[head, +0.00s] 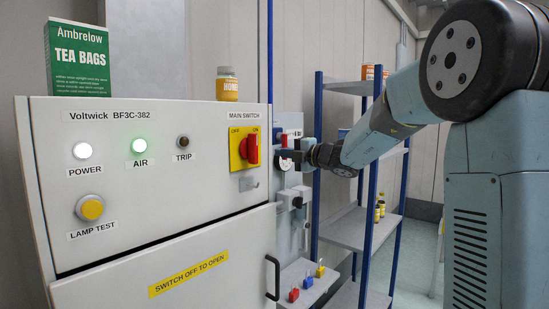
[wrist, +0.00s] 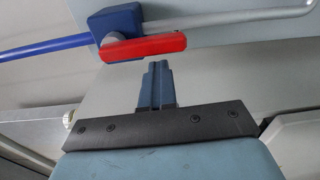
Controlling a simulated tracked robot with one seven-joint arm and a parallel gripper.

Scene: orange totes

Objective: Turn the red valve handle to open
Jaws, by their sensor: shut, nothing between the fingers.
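The red valve handle (wrist: 143,47) shows in the upper middle of the wrist view, a flat bar lying roughly along the pipe line. It sits on a blue valve body (wrist: 113,18). My gripper (wrist: 157,68) is shut and empty, its fingertips just below the handle in that view with a small gap apparent. In the head view my gripper (head: 291,156) is at the wall right of the cabinet, close to a small red part (head: 284,140) that appears to be the handle; the valve body is hard to make out there.
A blue pipe (wrist: 40,48) runs left from the valve and a grey pipe (wrist: 230,17) runs right. The electrical cabinet (head: 150,210), with a red main switch (head: 251,149), stands left. A blue-framed shelf (head: 345,232) is right of my gripper.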

